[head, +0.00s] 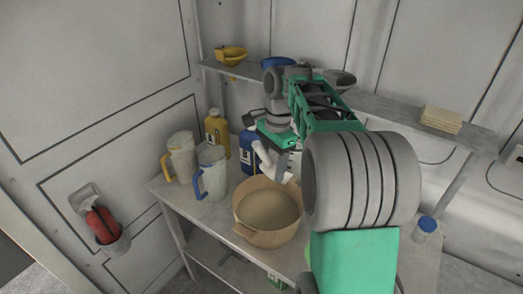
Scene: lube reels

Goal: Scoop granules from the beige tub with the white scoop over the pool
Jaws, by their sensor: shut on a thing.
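The beige tub (246,232) stands on the workbench in the middle of the head view, with a tan surface of granules (268,210) inside. My gripper (268,143) is above and behind the tub and is shut on the white scoop (264,155). The scoop slants down toward the tub's far rim, at its upper right. Whether its tip touches the granules or only hangs above them I cannot tell. My arm covers the area to the right of the tub. I cannot make out a pool in this view.
Two clear jugs, one with a yellow handle (180,157) and one with a blue handle (211,172), stand left of the tub. A yellow bottle (217,132) and a blue bottle (248,150) stand behind. A shelf (385,104) runs along the wall.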

